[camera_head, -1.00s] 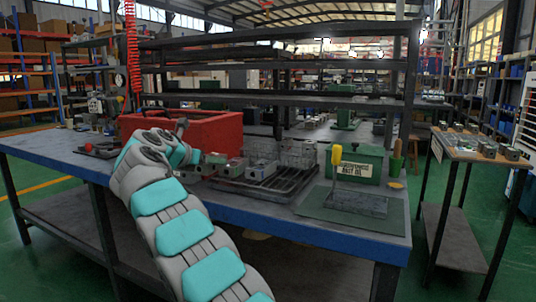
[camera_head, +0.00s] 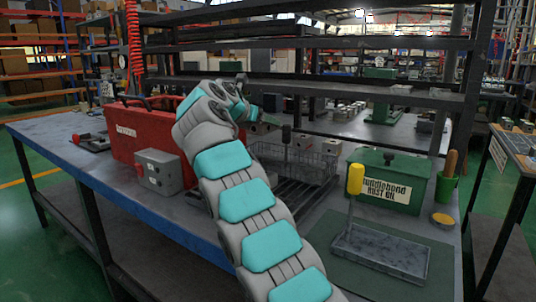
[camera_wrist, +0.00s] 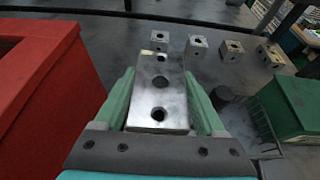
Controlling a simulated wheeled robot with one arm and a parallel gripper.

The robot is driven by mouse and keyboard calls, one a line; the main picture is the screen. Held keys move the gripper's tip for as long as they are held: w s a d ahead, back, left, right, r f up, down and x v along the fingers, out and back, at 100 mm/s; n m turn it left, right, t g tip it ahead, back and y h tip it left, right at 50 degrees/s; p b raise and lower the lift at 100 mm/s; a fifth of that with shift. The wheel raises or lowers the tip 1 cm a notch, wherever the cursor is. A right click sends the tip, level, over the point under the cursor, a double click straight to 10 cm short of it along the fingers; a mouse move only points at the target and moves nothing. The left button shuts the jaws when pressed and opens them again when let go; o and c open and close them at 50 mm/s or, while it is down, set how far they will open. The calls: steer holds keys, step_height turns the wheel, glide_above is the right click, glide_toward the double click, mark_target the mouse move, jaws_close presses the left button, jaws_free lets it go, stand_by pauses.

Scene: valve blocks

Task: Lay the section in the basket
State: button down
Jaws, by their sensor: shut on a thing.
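My gripper (camera_wrist: 162,92) is shut on a grey metal section (camera_wrist: 158,112) with a line of holes along its top face, seen in the wrist view. The section lies lengthwise between the two green fingers, above the dark bench. In the head view my arm hides most of the gripper and the held section. The wire basket (camera_head: 312,164) stands on the bench, right of my wrist in the head view, and its mesh edge shows at the right of the wrist view (camera_wrist: 264,128).
A red bin (camera_head: 140,130) stands left of my arm, with a grey box (camera_head: 158,172) in front. A green oil tank (camera_head: 388,184) and a tray with a yellow-handled brush (camera_head: 380,250) stand right. Several small blocks (camera_wrist: 197,46) lie beyond the gripper. Shelf bars cross behind the bench.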

steer(key=shift+s+d+f, duration=0.1)
steer(key=shift+d+f, duration=0.1)
steer(key=shift+f, duration=0.6)
steer(key=shift+f+b, duration=0.35)
steer(key=shift+f, duration=2.05)
step_height(320, 180, down, 3)
steer(key=b, duration=0.4)
steer(key=shift+f, duration=0.2)
steer(key=shift+r, duration=0.15)
jaws_free()
steer(key=shift+a, duration=0.1)
